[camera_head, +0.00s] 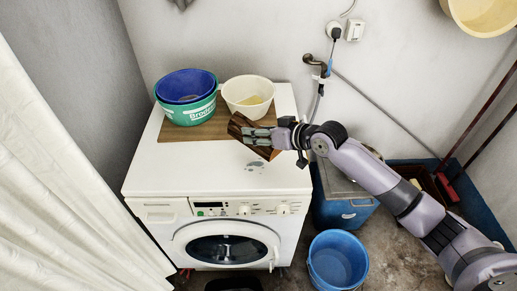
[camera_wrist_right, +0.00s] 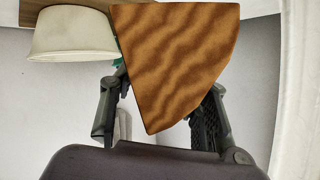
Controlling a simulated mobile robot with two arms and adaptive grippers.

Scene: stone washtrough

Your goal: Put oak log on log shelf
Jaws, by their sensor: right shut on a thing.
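The oak log (camera_head: 236,122) is a dark brown wedge-shaped piece over the right end of a flat brown board on top of the washing machine. In the right wrist view its wavy-grained, wedge-shaped end (camera_wrist_right: 180,55) fills the space between the fingers. My right gripper (camera_head: 257,136) is shut on the log. I cannot tell whether the log touches the board or hangs just above it. The brown board (camera_head: 183,132) looks like the log shelf, though no label shows. My left gripper is not in view.
A blue basin inside a green one (camera_head: 190,113) and a cream bowl (camera_head: 250,107) stand behind and left of the log. The white washing machine (camera_head: 160,178) is clear in front. A tap (camera_head: 315,62) sticks out behind; a blue bucket (camera_head: 338,260) stands on the floor.

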